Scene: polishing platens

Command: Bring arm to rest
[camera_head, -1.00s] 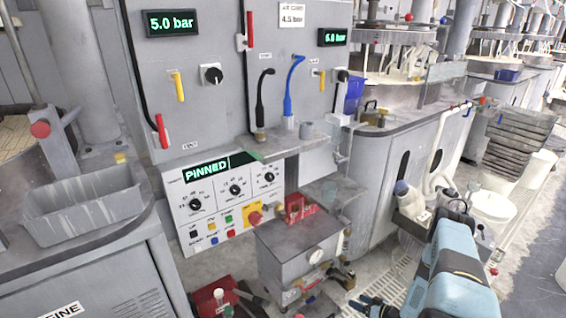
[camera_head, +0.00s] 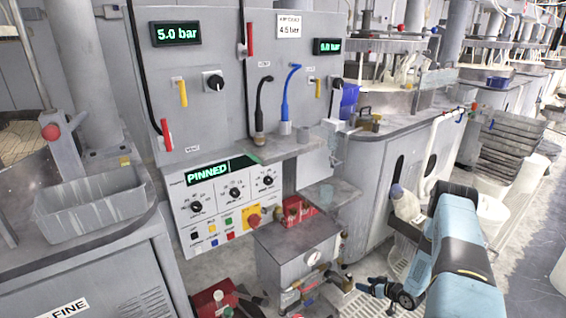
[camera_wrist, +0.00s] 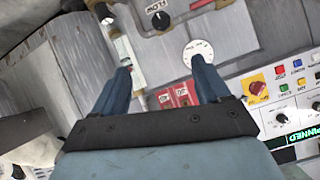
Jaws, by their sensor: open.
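My light-blue arm (camera_head: 458,255) reaches in from the lower right of the head view. My gripper (camera_head: 372,287) shows small and dark at the bottom, beside the grey box (camera_head: 300,248) with a round dial. In the wrist view my gripper (camera_wrist: 163,72) has its two blue fingers spread apart with nothing held between them. Beyond the fingers are the white dial (camera_wrist: 198,53), red blocks (camera_wrist: 172,97) and a metal face with a black FLOW knob (camera_wrist: 161,20).
The control panel (camera_head: 222,195) reads PINNED. Black and blue hoses hang above a grey shelf (camera_head: 270,148). A grey tray (camera_head: 95,208) sits at left. Dark stacked trays (camera_head: 508,150) and white buckets (camera_head: 492,215) stand at right. Clear floor (camera_head: 535,225) lies at far right.

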